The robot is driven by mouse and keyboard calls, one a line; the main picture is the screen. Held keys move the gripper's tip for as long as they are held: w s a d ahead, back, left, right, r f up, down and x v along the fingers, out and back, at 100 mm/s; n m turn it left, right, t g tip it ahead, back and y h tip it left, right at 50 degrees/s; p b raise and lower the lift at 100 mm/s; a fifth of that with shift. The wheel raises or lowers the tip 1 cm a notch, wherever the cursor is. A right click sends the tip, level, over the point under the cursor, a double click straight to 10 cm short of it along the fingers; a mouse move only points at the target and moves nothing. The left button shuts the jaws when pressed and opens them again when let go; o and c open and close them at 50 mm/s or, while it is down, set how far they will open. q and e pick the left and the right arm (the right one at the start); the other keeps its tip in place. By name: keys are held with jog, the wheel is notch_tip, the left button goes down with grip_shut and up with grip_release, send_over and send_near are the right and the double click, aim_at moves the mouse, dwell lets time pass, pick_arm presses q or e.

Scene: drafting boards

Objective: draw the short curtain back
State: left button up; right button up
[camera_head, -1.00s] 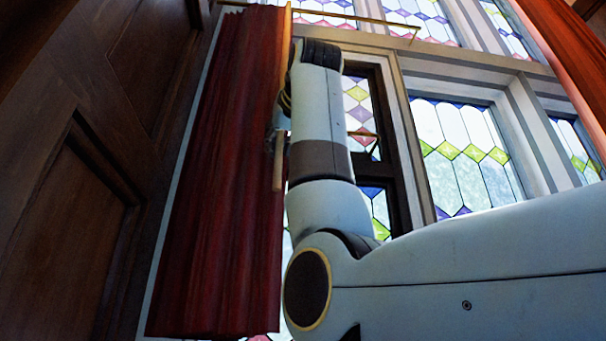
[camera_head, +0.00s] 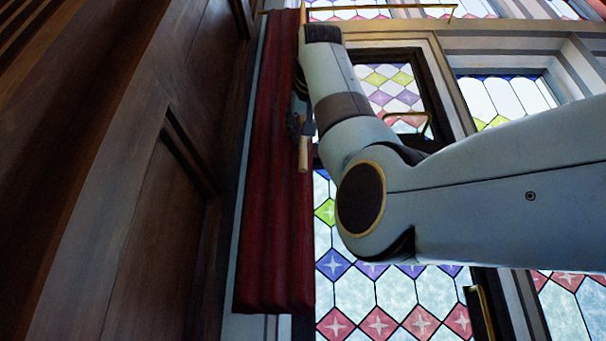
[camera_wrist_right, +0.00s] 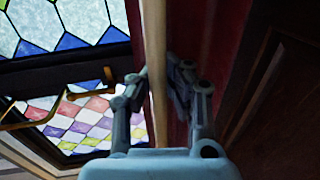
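The short red curtain (camera_head: 268,215) hangs from a brass rail (camera_head: 385,8) in a narrow bunch of folds, against the wood-panelled side. A pale wooden pull rod (camera_head: 303,158) hangs along its right edge. My right gripper (camera_head: 301,125) is at this rod, partly hidden behind my right arm. In the right wrist view the rod (camera_wrist_right: 154,45) runs between the two fingers, which close on it from both sides, with the red curtain (camera_wrist_right: 208,30) just behind. My left gripper is not in view.
Dark wood panelling (camera_head: 145,220) stands close on the left. Stained-glass windows (camera_head: 385,290) fill the right, uncovered by the curtain. A brass window handle (camera_head: 408,116) sticks out near my right arm and also shows in the wrist view (camera_wrist_right: 35,118).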

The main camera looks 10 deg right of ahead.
jog(key=o, duration=0.4)
jog(key=shift+s+r, duration=0.2)
jog(key=shift+s, duration=0.1)
jog(key=shift+o, duration=0.7)
jog(key=shift+w, duration=0.1)
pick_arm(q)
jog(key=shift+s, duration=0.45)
pick_arm(e)
jog(key=s, duration=0.7)
jog(key=shift+s, duration=0.2)
jog(key=shift+a, duration=0.1)
jog(key=shift+f, duration=0.1)
